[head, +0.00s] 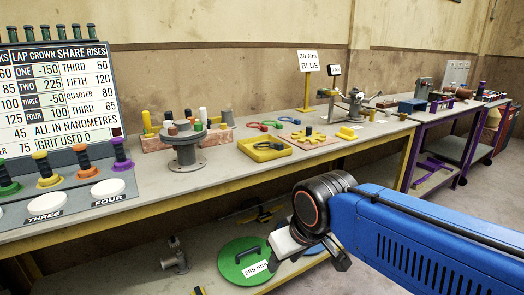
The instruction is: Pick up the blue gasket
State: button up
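The blue gasket (289,120) is a small flat ring with a tab, lying on the grey workbench top (225,180) towards the back wall. A green ring (272,124) and a red ring (258,127) lie just left of it. My gripper (312,258) is in front of the bench, well below and nearer than the blue gasket, pointing down. Its two fingers look spread apart with nothing between them, so it appears open and empty. Nothing hides the blue gasket.
A yellow tray (265,153) and a pegged wooden board (310,138) lie in front of the rings. A flanged grey pipe (186,150) stands left. A "30 Nm BLUE" sign (308,62) stands behind, right. A green disc (240,262) sits on the lower shelf.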

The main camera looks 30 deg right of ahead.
aim_at(297, 121)
jog(key=z, duration=1.35)
jog(key=i+l+u, duration=0.6)
jog(key=l, duration=0.2)
jog(key=i, duration=0.05)
